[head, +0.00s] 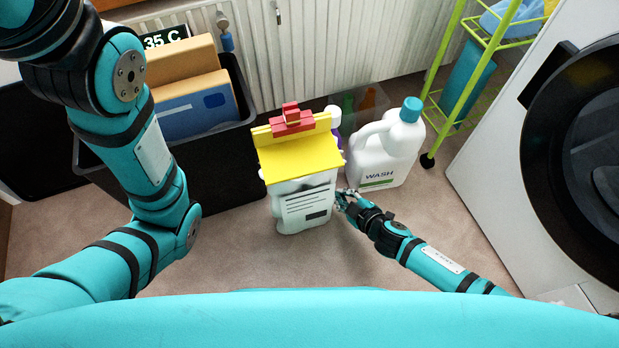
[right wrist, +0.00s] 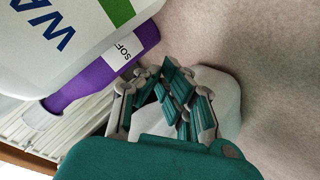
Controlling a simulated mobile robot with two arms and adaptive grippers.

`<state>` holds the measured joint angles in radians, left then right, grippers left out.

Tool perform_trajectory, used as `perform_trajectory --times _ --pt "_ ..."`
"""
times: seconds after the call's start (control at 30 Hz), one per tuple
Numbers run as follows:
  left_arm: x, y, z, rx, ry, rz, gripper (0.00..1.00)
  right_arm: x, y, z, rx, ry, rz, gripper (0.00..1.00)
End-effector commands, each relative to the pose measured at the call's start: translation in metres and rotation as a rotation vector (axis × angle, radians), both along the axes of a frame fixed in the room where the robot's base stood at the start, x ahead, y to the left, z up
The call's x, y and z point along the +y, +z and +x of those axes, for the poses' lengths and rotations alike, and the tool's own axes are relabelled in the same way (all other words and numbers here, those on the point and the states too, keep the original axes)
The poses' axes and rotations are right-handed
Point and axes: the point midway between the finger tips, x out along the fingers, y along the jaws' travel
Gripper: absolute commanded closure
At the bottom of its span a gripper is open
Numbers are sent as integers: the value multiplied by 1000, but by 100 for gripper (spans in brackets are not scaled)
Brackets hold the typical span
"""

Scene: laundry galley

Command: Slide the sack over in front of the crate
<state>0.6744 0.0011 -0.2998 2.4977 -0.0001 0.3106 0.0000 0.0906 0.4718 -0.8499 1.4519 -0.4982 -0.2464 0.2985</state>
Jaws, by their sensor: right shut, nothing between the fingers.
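The sack (head: 305,207) is white with a printed label, a folded yellow top and a red clip. It stands upright on the floor in the head view, in front and right of the black crate (head: 203,168). My right gripper (head: 343,196) is shut and empty, low beside the sack's right side, at or very near it; I cannot tell if they touch. In the right wrist view the gripper's fingers (right wrist: 176,88) are folded together, with the white sack (right wrist: 228,92) just beyond them. My left arm crosses the crate's left part; its gripper is out of the picture.
A white WASH jug (head: 385,150) stands right of the sack, close to my right gripper. A purple bottle (right wrist: 100,70) is behind it. A green rack (head: 450,100) and a washing machine (head: 500,140) are at the right. Floor left of the sack, before the crate, is clear.

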Motion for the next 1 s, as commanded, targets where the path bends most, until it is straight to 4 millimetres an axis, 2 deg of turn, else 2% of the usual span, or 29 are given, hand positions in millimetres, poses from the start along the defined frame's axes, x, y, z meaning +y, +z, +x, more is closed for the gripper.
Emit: perform_trajectory --times 0.5,1.0 --pt "0 1 1 -1 -2 -2 60 23 1 -10 1 4 6 100" --pt "0 -1 4 8 0 0 60 26 0 -11 1 5 6 100"
